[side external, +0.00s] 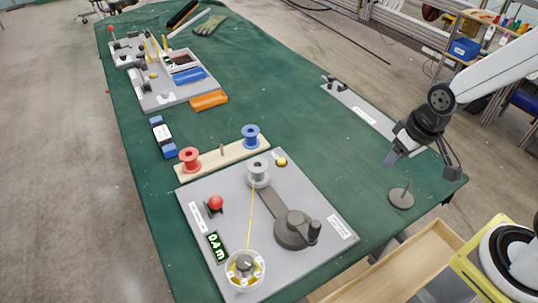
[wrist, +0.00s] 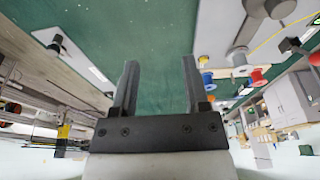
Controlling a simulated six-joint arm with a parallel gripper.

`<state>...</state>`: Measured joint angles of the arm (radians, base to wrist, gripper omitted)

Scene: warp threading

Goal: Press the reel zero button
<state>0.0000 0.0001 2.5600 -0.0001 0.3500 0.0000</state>
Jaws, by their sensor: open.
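A grey board (side external: 322,185) on the green table carries a counter display (side external: 216,246) reading about 0.4 m, a red ball knob (side external: 215,203) and a small yellow dome (side external: 281,161). A white and yellow reel (side external: 245,268) sits at its near corner. No legible label shows which part is the reel zero button. My gripper (side external: 422,158) is to the right of the board, raised above the table and touching nothing. In the wrist view my gripper (wrist: 159,78) is open and empty, with green cloth beyond its fingers.
A grey spool (side external: 258,172) with yellow thread and a crank arm (side external: 295,229) stand up from the board. Red (side external: 189,159) and blue (side external: 251,136) spools stand on a wooden strip behind it. A disc with an upright pin (side external: 401,197) is below my gripper. The table's middle is clear.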

